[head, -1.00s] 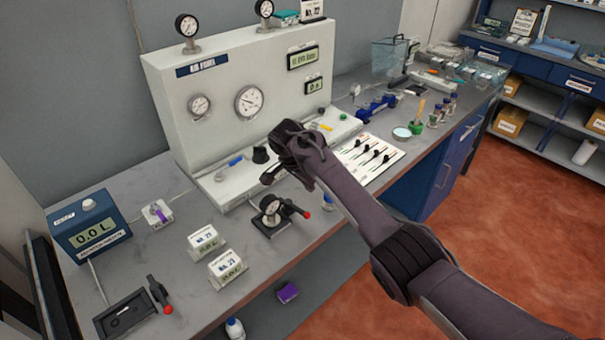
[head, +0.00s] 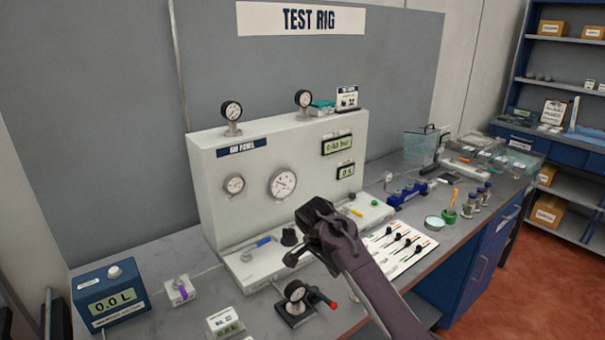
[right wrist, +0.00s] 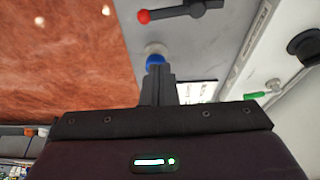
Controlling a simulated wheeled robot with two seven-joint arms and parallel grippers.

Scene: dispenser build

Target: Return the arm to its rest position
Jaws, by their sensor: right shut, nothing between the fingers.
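My right arm (head: 385,295) comes in from the lower right in the head view and reaches over the bench front. Its gripper (head: 300,252) hangs in front of the air panel (head: 215,178), left of a white card with several black sliders (head: 400,245). The gripper's shut fingers (right wrist: 157,88) show in the right wrist view with nothing between them. A blue-and-white round item (right wrist: 155,57) shows just beyond the fingertips; I cannot tell the gap. My left gripper is not in view.
A gauge with a red-tipped lever (head: 296,293) stands on the bench left of my arm. A blue meter box (head: 110,295) is at far left. Small bottles (head: 475,203) and a clear tank (head: 420,145) stand at right. Open red floor (head: 530,285) lies right of the bench.

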